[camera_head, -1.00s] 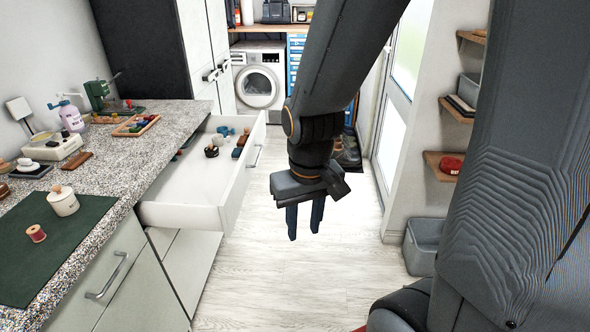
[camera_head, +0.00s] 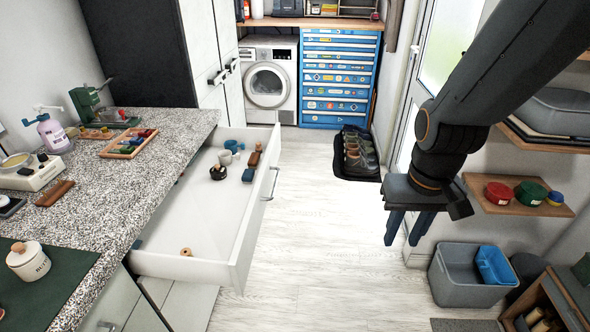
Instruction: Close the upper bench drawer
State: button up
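The upper bench drawer (camera_head: 236,262) is white and stands pulled far out from under the granite worktop. Its bar handle (camera_head: 270,184) is on the front face, toward the right. Inside it lie a cup, a small dark pot, brushes or blocks and a small wooden piece. My gripper (camera_head: 408,229) hangs pointing down over the floor, well to the right of the drawer front and apart from it. Its two fingers are spread with nothing between them.
A wooden shelf (camera_head: 520,206) with tins and a grey bin (camera_head: 452,284) stand at the right. The floor between drawer and gripper is clear.

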aim_at(220, 221)
jog(key=z, duration=0.1)
jog(key=i, duration=0.65)
jog(key=u, duration=0.8)
jog(key=i, duration=0.75)
jog(key=u, duration=0.7)
